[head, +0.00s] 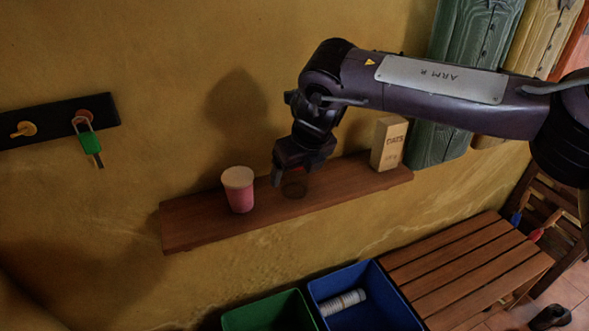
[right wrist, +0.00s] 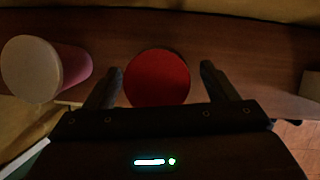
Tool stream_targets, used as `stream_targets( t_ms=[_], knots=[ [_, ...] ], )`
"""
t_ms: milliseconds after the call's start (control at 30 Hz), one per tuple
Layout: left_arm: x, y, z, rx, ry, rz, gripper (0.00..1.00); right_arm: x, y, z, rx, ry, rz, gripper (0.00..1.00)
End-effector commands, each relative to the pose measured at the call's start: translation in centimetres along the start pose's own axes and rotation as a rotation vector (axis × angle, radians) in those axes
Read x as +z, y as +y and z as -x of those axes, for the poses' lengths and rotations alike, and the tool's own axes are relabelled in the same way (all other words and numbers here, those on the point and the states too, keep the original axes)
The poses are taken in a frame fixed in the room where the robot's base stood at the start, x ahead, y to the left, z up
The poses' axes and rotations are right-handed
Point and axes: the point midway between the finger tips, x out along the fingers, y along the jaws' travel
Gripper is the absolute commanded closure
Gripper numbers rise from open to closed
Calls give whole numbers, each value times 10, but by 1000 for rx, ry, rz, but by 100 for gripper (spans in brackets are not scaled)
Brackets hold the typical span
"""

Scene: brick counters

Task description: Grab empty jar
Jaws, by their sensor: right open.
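A dark, see-through jar (head: 294,189) stands on the wooden wall shelf, mostly hidden behind my right gripper (head: 290,176) in the head view. In the right wrist view its round red top (right wrist: 157,78) lies between the two fingers of my right gripper (right wrist: 161,70), which are open with a gap on both sides. Whether it holds anything cannot be seen. A pink jar with a beige lid (head: 239,190) stands upright to its left; it also shows in the right wrist view (right wrist: 40,70). My left gripper is not in view.
The shelf (head: 190,225) has a box marked oats (head: 389,144) at its right end. A hook rail (head: 55,122) with a green padlock hangs left.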

Motion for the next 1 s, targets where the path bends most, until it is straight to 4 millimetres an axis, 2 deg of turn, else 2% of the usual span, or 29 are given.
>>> stream_targets(
  t_ms=[133,367,767,1000],
  knots=[
    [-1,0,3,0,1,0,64,0,1,-13,0,0,1,21],
    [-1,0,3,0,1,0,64,0,0,-15,0,-1,1,21],
    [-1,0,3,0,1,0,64,0,0,-14,0,-1,1,72],
    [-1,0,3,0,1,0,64,1,0,-14,0,-2,0,73]
  ],
)
